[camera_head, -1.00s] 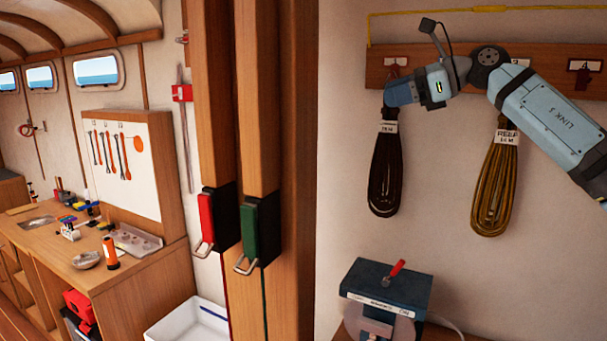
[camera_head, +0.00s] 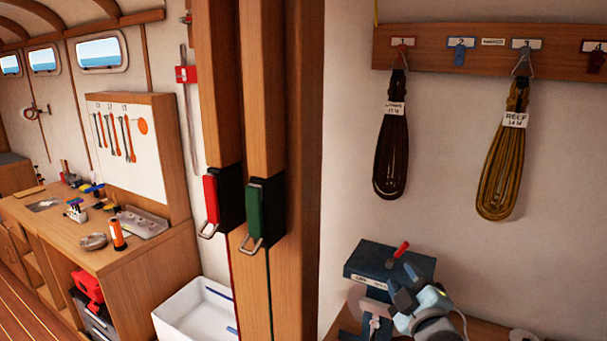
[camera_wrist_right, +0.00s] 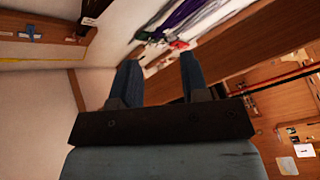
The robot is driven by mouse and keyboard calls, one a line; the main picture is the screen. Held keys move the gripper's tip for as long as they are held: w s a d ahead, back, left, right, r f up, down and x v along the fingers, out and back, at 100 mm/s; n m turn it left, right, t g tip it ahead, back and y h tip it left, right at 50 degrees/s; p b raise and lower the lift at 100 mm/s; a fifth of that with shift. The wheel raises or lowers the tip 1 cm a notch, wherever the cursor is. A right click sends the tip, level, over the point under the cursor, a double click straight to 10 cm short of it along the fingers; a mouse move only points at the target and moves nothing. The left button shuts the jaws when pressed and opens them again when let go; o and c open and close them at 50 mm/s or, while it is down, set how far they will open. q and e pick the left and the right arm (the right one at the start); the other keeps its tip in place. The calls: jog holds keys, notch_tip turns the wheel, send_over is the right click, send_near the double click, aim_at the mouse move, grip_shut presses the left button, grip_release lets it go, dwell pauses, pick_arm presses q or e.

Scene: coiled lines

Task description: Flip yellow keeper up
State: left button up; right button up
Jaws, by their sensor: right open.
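No yellow keeper can be made out in these views. A dark brown coil (camera_head: 391,150) hangs at 1 and an olive-yellow coil (camera_head: 500,175) labelled REEF hangs at 3. My right gripper (camera_head: 407,286) is low, beside the dark blue box and well below the board. In the wrist view its fingers (camera_wrist_right: 158,78) are apart with nothing between them. My left gripper is out of view.
The dark blue box (camera_head: 375,262) with a red lever (camera_head: 401,249) stands on the lower bench, close to my right gripper. A wooden post (camera_head: 297,130) with red and green handled boxes stands left. A white bin (camera_head: 195,310) is on the floor. The wall between coils and box is clear.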

jog(key=s+d+f+m+g+h, duration=0.35)
jog(key=s+f+m+g, duration=0.3)
jog(key=s+f, duration=0.7)
jog(key=s+d+f+m+g, duration=0.1)
jog(key=s+f+g, duration=0.2)
jog(key=s, duration=0.4)
jog(key=s+d+f+m+g+y, duration=0.1)
jog(key=s+f+m+g, duration=0.15)
jog(key=s, duration=0.45)
jog(key=s+d+f+m+g, duration=0.1)
jog(key=s+f+g, duration=0.15)
jog(key=s, duration=0.45)
jog(key=w+a+f+t+y, duration=0.1)
jog(key=w+a+f+t, duration=0.1)
jog(key=f, duration=0.2)
jog(key=w+a+f+n+t+y, duration=0.1)
jog(key=w+a+f+t, duration=0.1)
jog(key=f, duration=0.3)
jog(key=w+a+f+t+y, duration=0.1)
jog(key=w+a+f+t, duration=0.1)
jog(key=f, duration=0.2)
jog(key=shift+f+t, duration=0.3)
jog(key=shift+t, duration=0.05)
jog(key=shift+a, duration=0.15)
